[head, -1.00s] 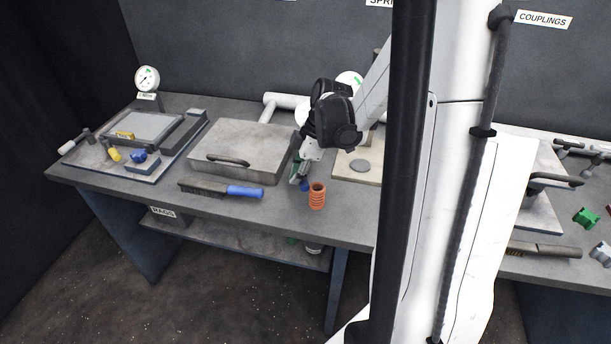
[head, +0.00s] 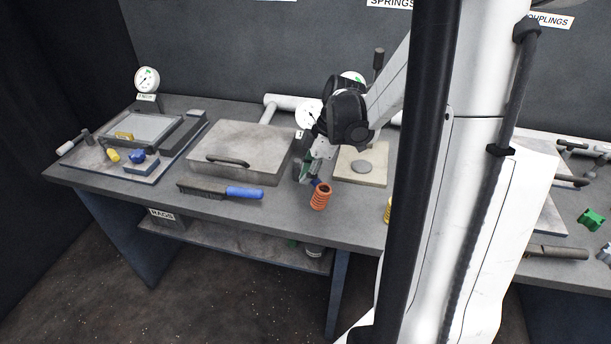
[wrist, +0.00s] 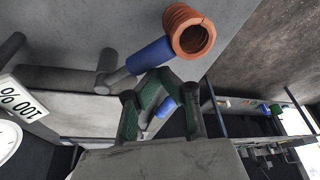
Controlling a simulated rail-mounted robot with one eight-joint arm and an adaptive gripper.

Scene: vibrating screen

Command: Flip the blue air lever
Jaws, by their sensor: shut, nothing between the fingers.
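The blue air lever shows in the wrist view as a blue sleeve (wrist: 150,56) on a grey stem. In the head view only a small blue part (head: 317,183) shows beside my gripper. An orange coil spring (head: 320,197) is tilted at the lever's free end; the wrist view shows it (wrist: 189,32) meeting or overlapping that end. My gripper (head: 309,172) is low over the bench, its green-padded fingers (wrist: 163,74) shut and empty. The fingertips are right against or very close to the sleeve; contact is unclear.
A grey lidded box (head: 240,150) and a brush with blue handle (head: 244,193) lie to the left. A beige plate with a disc (head: 361,166) is to the right. A "100%" card (wrist: 20,103) and white dial (wrist: 8,140) are close by.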

